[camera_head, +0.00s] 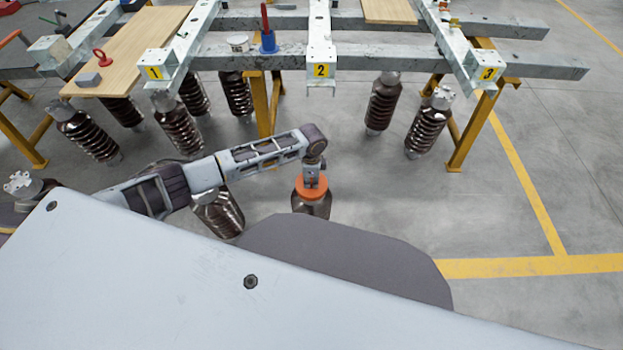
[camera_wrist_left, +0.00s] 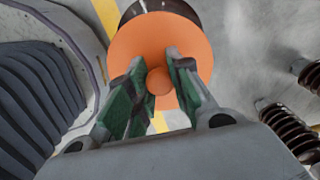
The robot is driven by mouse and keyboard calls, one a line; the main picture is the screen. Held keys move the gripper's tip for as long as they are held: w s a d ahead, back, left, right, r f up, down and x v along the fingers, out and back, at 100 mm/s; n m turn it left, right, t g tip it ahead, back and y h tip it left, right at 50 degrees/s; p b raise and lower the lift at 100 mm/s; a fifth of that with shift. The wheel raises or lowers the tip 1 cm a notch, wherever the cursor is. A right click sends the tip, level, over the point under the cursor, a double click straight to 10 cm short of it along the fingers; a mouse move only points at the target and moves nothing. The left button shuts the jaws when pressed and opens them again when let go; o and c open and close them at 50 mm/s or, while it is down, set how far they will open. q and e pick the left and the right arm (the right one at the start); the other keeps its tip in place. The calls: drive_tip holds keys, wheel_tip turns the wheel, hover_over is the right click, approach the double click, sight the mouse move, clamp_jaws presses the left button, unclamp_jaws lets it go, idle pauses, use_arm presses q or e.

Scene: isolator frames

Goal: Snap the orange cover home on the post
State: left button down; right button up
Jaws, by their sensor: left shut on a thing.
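The orange cover (camera_head: 311,191) is a round disc with a knob on top, at the centre of the head view. It sits at the top of a brown ribbed post (camera_head: 317,208); I cannot tell whether it is fully seated. My left gripper (camera_head: 312,180) points down from above and is shut on the cover's knob. In the left wrist view the green-padded fingers (camera_wrist_left: 157,74) close around the knob of the orange cover (camera_wrist_left: 140,42). A dark part of the post (camera_wrist_left: 140,9) shows past the disc's far edge. My right gripper is in neither view.
Several brown insulators stand around, one just left of the post (camera_head: 219,213). A steel frame (camera_head: 420,62) with plates numbered 1 to 3 stands behind. A wooden board (camera_head: 139,40) holds a red ring and a grey block. The floor at right is clear.

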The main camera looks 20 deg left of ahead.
use_arm(q)
drive_tip(key=shift+f, duration=0.25)
drive_tip(key=c, duration=1.2)
unclamp_jaws()
drive_tip(key=shift+r, duration=0.15)
wheel_tip(320, 180, up, 12)
idle(0.6)
